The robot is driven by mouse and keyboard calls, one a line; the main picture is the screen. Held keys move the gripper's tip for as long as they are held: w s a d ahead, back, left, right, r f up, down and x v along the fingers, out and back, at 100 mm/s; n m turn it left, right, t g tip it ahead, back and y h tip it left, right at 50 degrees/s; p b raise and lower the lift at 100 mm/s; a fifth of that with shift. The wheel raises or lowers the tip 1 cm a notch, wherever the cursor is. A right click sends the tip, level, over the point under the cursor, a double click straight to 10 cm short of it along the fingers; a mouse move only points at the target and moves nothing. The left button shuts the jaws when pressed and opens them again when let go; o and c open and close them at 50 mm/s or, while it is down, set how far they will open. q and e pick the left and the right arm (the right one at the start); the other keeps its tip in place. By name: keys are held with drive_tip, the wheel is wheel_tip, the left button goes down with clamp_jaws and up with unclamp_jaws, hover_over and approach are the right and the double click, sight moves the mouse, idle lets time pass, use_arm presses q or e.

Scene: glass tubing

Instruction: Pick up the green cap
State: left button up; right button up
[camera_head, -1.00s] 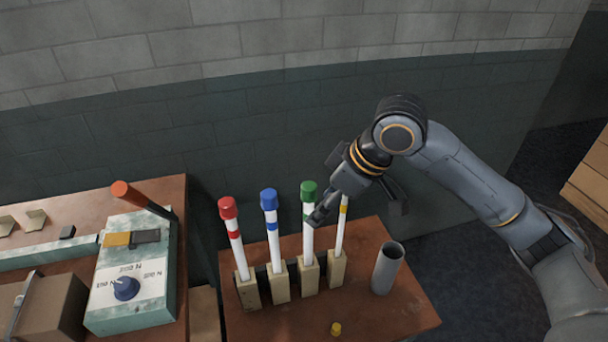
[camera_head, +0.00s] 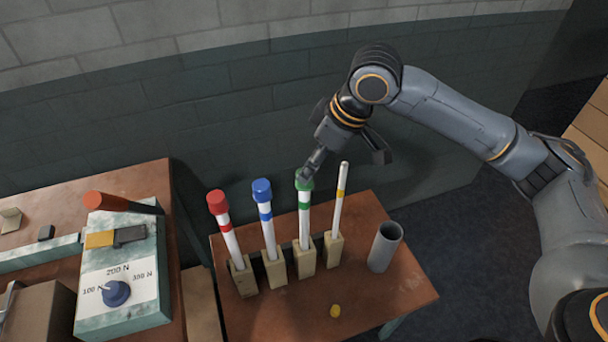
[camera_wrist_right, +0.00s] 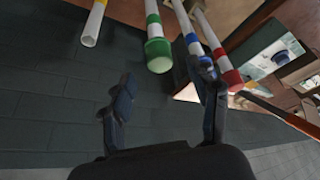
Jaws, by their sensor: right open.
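The green cap (camera_head: 304,182) sits on top of a white tube with a green band, which stands in a wooden block on the brown table (camera_head: 270,325). My right gripper (camera_head: 342,168) is in the air beside the cap; one finger overlaps the cap's right edge in the head view, and contact cannot be told. My left gripper is not in view.
Red-capped (camera_head: 217,202) and blue-capped (camera_head: 262,190) tubes stand to the left. An uncapped yellow-banded tube (camera_head: 340,200) stands close on the right. A control box (camera_head: 125,270) is at left.

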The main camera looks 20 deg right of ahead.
drive_tip(key=shift+p+x, duration=0.45)
drive_tip(key=shift+x, duration=0.45)
drive_tip(key=x, duration=0.2)
drive_tip(key=shift+w+a+f, duration=0.15)
drive_tip(key=shift+f, duration=0.05)
drive_tip(key=shift+w+a+f, duration=0.15)
drive_tip(key=shift+f, duration=0.25)
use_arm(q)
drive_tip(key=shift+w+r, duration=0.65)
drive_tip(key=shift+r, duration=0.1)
use_arm(e)
drive_tip(key=c, duration=0.8)
